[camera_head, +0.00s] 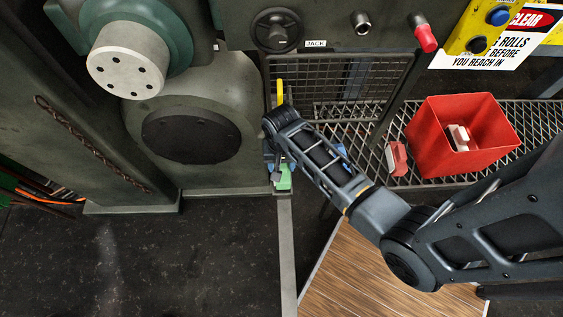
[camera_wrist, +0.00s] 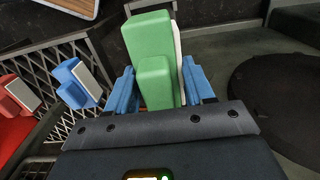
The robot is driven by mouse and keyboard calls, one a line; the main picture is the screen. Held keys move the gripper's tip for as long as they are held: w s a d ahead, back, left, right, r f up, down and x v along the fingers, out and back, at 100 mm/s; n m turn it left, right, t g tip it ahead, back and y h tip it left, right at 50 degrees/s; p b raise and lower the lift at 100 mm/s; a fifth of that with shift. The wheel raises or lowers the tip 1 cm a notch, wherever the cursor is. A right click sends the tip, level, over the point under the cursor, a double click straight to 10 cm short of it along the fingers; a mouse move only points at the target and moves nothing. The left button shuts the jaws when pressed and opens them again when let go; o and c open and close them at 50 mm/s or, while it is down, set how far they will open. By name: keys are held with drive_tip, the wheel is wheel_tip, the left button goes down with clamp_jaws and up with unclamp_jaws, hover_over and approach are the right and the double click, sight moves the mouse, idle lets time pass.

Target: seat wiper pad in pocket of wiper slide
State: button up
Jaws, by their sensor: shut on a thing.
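My gripper (camera_wrist: 160,90) is shut on a green wiper pad (camera_wrist: 153,78), between its two blue fingers. The pad is a stepped green block with a white facing along its right side in the wrist view. In the head view the green pad (camera_head: 284,177) shows just below my wrist, at the lower right corner of the machine housing. My arm and gripper cover much of that spot. I cannot make out the wiper slide or its pocket in either view, nor whether the pad touches anything beyond the fingers.
A red bin (camera_head: 462,135) with a pale-faced piece inside stands on the mesh shelf (camera_head: 540,120). A red pad (camera_head: 396,158) lies beside it; a blue pad (camera_wrist: 76,82) is left of my gripper. The large machine housing (camera_head: 210,175) stands close left.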

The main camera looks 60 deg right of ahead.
drive_tip(key=shift+f+b, duration=1.45)
drive_tip(key=shift+f, duration=0.7)
drive_tip(key=o, duration=1.4)
wheel_tip(320, 180, up, 8)
drive_tip(key=shift+f, duration=0.1)
drive_tip(key=shift+a, duration=0.1)
